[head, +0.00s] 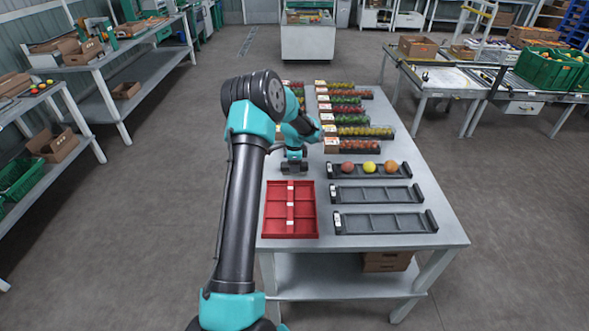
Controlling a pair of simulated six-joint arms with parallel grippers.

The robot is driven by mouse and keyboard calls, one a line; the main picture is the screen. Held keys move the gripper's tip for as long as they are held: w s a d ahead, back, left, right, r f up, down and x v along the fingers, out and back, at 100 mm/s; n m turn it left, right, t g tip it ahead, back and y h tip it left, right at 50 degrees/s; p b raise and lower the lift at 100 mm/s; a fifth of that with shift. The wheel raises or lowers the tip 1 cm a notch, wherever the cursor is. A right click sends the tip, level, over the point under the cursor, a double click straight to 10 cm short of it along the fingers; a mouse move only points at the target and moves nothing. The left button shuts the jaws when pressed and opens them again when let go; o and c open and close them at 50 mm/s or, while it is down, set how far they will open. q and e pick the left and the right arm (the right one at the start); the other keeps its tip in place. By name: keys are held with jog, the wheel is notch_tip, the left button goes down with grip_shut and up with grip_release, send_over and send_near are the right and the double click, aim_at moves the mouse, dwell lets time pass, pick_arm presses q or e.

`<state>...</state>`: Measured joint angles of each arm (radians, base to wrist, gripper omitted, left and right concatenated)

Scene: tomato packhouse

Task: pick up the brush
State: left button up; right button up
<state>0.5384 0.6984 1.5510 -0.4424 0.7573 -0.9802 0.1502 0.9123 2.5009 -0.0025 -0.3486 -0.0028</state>
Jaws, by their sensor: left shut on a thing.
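My left arm reaches in from the bottom left over the table. Its gripper (294,168) is low over the table, just behind the red divided tray. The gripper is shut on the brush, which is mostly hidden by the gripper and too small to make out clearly. I cannot tell whether the brush is touching the table. My right gripper is not in view.
Rows of packed tomatoes (351,111) fill the table's far part. The table's right front edge (455,235) is clear.

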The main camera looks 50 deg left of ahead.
pick_arm(q)
jog(key=shift+r, duration=0.15)
jog(key=shift+r, duration=0.25)
jog(key=shift+s+d+r, duration=0.15)
jog(key=shift+r, duration=0.6)
jog(key=shift+s+d+r, duration=0.1)
jog(key=shift+d+r, duration=0.05)
jog(key=shift+r, duration=0.55)
jog(key=s+d, duration=0.3)
jog(key=s+d+r, duration=0.1)
jog(key=s+d, duration=0.2)
jog(key=d, duration=0.1)
jog(key=s+d, duration=0.4)
jog(key=shift+d+r, duration=0.2)
jog(key=shift+d, duration=0.05)
